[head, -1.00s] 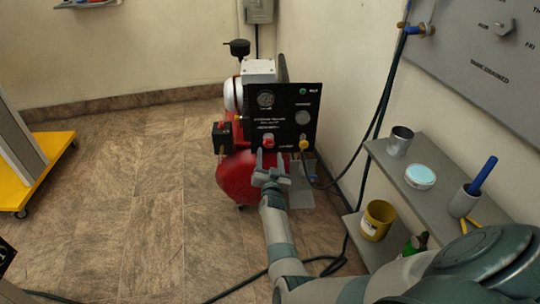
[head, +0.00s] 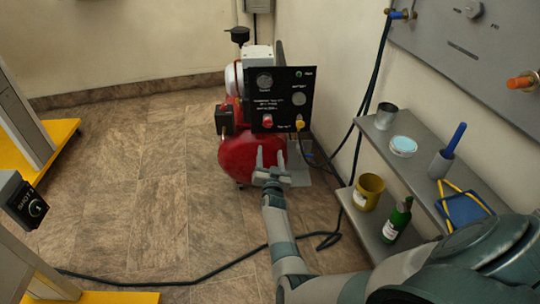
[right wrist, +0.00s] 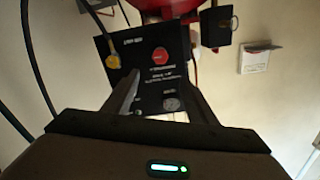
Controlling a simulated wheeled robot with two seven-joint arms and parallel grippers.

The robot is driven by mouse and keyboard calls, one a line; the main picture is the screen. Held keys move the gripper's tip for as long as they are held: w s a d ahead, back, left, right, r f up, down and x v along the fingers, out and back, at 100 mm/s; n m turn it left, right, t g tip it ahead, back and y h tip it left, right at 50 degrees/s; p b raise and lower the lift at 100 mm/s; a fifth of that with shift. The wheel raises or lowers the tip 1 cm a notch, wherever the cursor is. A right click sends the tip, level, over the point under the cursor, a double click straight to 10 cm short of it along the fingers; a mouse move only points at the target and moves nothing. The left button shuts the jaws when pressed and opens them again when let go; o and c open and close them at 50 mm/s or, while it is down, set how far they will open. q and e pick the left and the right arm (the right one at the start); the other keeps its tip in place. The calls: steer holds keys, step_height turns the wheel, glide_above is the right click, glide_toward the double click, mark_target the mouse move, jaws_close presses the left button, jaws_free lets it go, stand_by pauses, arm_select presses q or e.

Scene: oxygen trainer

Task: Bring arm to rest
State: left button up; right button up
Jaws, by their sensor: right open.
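My right gripper (head: 271,160) is open and empty in the head view, its two fingers pointing up toward the red compressor (head: 240,158). The black control panel (head: 283,98) of the compressor, with gauges, a red knob (head: 267,121) and a yellow fitting (head: 299,122), stands just beyond the fingertips. In the right wrist view the panel (right wrist: 146,66) shows upside down between and beyond the fingers. I cannot tell the exact gap between fingers and compressor. My right arm reaches in from the lower right. My left gripper is not in view.
A grey two-level shelf (head: 413,172) on the right wall holds a metal cup (head: 386,116), a yellow pot (head: 368,190) and a green bottle (head: 397,220). A dark hose (head: 212,271) lies across the floor. Yellow-based stands are at left. The middle floor (head: 150,190) is clear.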

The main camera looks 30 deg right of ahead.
stand_by(0.3)
steer(key=s+a+f+n+g+y+p, duration=0.4)
steer(key=s+a+f+n+y+p, duration=0.3)
steer(key=s+a+f, duration=1)
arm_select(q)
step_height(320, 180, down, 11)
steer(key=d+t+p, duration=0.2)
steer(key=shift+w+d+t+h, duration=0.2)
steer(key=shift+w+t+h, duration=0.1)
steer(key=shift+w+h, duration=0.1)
arm_select(e)
steer(key=s+a+f+n+g+y, duration=0.1)
steer(key=s+a+f+g, duration=0.1)
steer(key=s, duration=0.8)
steer(key=s+a+f+n+g+y, duration=0.1)
steer(key=s+a+f, duration=0.3)
steer(key=s, duration=0.6)
steer(key=s+a+f+n+g+y, duration=0.1)
steer(key=s+a+f+n+g, duration=0.2)
steer(key=s, duration=0.7)
step_height(320, 180, down, 2)
steer(key=shift+s+a, duration=0.15)
steer(key=shift+a, duration=0.1)
